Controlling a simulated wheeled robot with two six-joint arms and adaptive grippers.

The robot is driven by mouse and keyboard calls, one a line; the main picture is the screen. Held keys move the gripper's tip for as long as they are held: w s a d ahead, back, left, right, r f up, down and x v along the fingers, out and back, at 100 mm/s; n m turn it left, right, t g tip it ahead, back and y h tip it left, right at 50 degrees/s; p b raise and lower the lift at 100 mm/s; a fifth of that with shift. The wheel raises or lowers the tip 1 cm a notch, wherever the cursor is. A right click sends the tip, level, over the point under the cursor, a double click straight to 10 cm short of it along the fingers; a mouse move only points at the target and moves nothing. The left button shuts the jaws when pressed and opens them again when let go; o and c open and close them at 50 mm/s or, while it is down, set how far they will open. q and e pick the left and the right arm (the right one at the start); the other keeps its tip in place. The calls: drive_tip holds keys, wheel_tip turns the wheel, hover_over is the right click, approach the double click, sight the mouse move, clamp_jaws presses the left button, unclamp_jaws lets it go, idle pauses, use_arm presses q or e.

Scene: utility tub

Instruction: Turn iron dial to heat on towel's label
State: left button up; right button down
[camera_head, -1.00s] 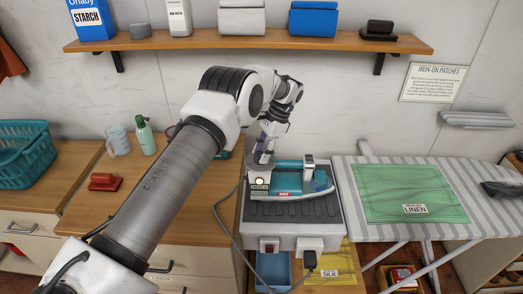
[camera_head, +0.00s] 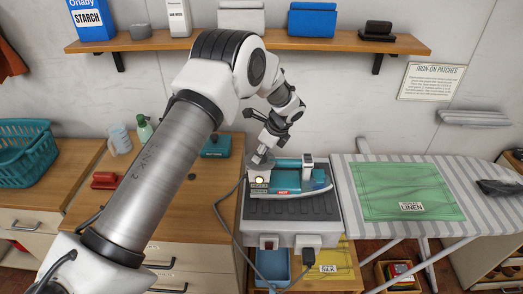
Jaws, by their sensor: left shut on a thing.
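The teal and white iron (camera_head: 286,180) rests on a grey box-like stand (camera_head: 290,210) with its body pointing right. Its dial (camera_head: 258,160) is at the left rear top, mostly covered by my left gripper (camera_head: 262,154), which comes down from above and is shut on it. The dial's marks are too small to read. A small pale round light shows below it. A green towel (camera_head: 385,187) lies flat on the striped ironing board, and its white label (camera_head: 411,207) reads LINEN. My right gripper is not in view.
A yellow cloth (camera_head: 335,257) labelled SILK and a blue bin (camera_head: 273,266) sit below the stand. A cord (camera_head: 225,222) loops along its left side. A shelf (camera_head: 200,41) runs above. The striped ironing board (camera_head: 352,225) stands right, with a dark object (camera_head: 497,188) at its end.

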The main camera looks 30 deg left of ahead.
use_arm(q)
drive_tip(key=m+t, duration=0.1)
drive_tip(key=m, duration=0.2)
drive_tip(key=m+t+p, duration=0.1)
drive_tip(key=m, duration=0.2)
drive_tip(key=shift+s+t+h, duration=0.15)
drive_tip(key=shift+t+h, duration=0.15)
drive_tip(key=shift+m, duration=0.3)
drive_tip(key=o, duration=1.2)
drive_tip(key=shift+c, duration=0.2)
drive_tip(key=v, duration=1.1)
drive_tip(key=shift+r, duration=0.4)
drive_tip(key=shift+d, duration=0.1)
